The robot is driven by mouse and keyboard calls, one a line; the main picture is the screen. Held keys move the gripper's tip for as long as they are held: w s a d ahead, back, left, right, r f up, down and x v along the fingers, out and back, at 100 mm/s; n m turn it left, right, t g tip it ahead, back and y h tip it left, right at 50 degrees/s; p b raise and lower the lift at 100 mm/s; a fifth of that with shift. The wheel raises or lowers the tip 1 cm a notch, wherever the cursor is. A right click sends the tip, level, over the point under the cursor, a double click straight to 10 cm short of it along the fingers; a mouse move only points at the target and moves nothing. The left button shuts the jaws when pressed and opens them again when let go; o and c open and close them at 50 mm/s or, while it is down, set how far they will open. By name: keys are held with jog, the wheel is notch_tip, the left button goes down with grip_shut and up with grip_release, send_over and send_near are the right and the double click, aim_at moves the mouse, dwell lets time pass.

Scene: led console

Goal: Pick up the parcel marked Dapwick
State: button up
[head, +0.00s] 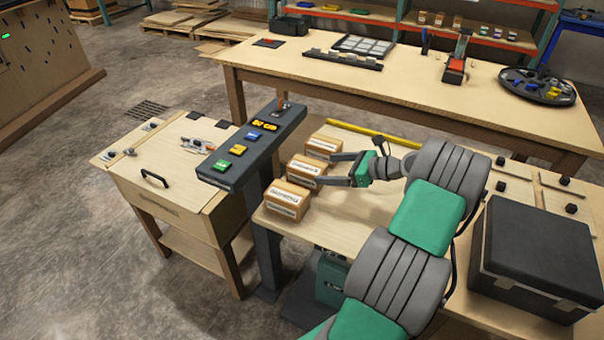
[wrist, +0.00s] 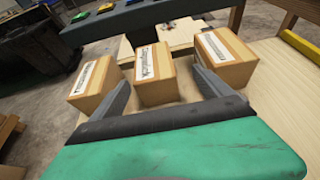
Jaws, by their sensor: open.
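Three brown parcels with white labels stand in a row on the wooden table. In the head view they are the near parcel (head: 287,201), the middle parcel (head: 306,172) and the far parcel (head: 324,148). In the wrist view they show as the left (wrist: 95,84), middle (wrist: 154,76) and right (wrist: 224,57) parcels. The printed names are too small and blurred to read, so I cannot tell which is Dapwick. My gripper (head: 332,169) is open, its fingers pointing at the middle parcel. In the wrist view the fingertips (wrist: 160,80) lie on either side of it; contact is unclear.
A dark console (head: 252,140) with coloured buttons and a lever stands just beyond the parcels. A black case (head: 535,250) sits on the table at right. A yellow bar (head: 375,133) lies along the table's back edge. A wooden cabinet (head: 160,175) stands left.

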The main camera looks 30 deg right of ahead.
aim_at(307, 168)
jog(key=shift+w+a+f, duration=0.2)
jog(key=shift+w+a, duration=0.1)
jog(key=x, duration=0.7)
jog(key=shift+a+r, duration=0.35)
jog(key=shift+a, duration=0.05)
jog(key=shift+s, duration=0.1)
grip_shut()
